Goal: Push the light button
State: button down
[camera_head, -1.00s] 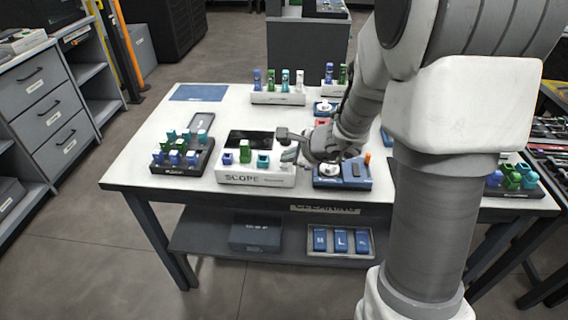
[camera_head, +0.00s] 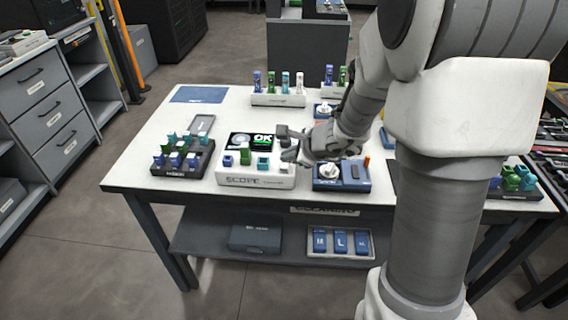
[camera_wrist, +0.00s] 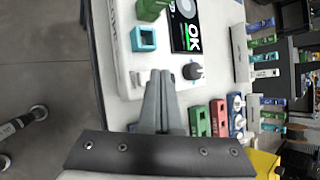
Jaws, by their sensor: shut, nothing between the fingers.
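The white scope unit (camera_head: 234,180) stands at the table's front edge; its screen (camera_head: 250,142) is lit and reads OK, also in the wrist view (camera_wrist: 186,27). A small pale button-like part (camera_wrist: 136,79) shows beside the teal block in the wrist view; I cannot read a label marking it as the light button. A dark round knob (camera_wrist: 194,71) sits beside the screen. My gripper (camera_head: 291,153) is shut and empty at the scope's right end. In the wrist view its closed fingertips (camera_wrist: 160,73) lie over the scope's top, between pale part and knob; contact is unclear.
Blue, green and teal blocks stand on the scope, including a teal one (camera_wrist: 143,39). A black rack (camera_head: 181,170) stands to the left. A blue device (camera_head: 341,185) with a white knob stands close on the right.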

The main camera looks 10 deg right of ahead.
notch_tip(320, 180, up, 6)
jog(key=p, duration=0.5)
dwell(0.5)
notch_tip(320, 180, up, 7)
jog(key=n+y+p, duration=0.1)
jog(key=n+p, duration=0.1)
jog(key=n, duration=0.2)
send_over(287, 167)
jog(key=s+a, duration=0.3)
jog(key=a, duration=0.1)
jog(key=s+a+r+n+g+p, duration=0.2)
jog(key=s+a+r+n, duration=0.1)
jog(key=s+r+n, duration=0.45)
jog(key=s+d+r+n+h+p, duration=0.2)
jog(key=s+n, duration=0.3)
jog(key=s, duration=0.3)
jog(key=s+d+r+n+h+p, duration=0.2)
jog(key=s+d+r+n, duration=0.2)
jog(key=s, duration=0.3)
jog(key=shift+s+d+r+n+g+h+p, duration=0.2)
jog(key=shift+s+r+n+g+h+p, duration=0.2)
jog(key=shift+n, duration=0.45)
